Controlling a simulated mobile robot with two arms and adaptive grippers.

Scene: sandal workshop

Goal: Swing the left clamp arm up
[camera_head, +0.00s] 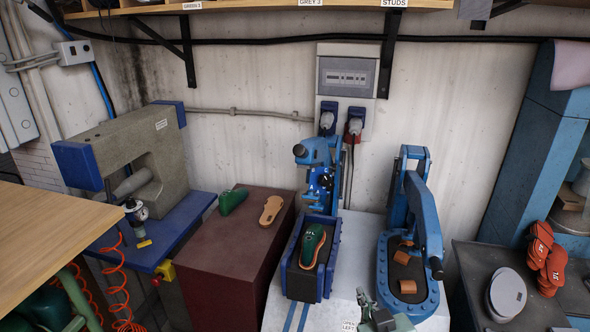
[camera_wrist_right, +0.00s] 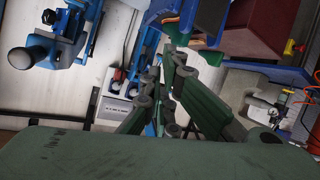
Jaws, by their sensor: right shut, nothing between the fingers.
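The left clamp (camera_head: 326,237) is a blue tray-like base holding a green last with a tan sandal sole (camera_head: 313,246). Its blue arm (camera_head: 318,178) stands upright at the back, with a black knob at its upper left. The right clamp (camera_head: 408,287) has its blue arm slanting down toward the front, ending in a black knob (camera_head: 437,268). My right gripper (camera_head: 364,298) is at the bottom edge, in front of and between the two clamps, apart from both. In the right wrist view its green fingers (camera_wrist_right: 165,98) are together and empty. My left gripper is not visible.
A dark red block (camera_head: 230,255) with a green last and a tan sole stands left of the clamps. A grey disc (camera_head: 506,293) and orange-red pieces (camera_head: 545,258) lie at right. Bench space between the clamps is narrow.

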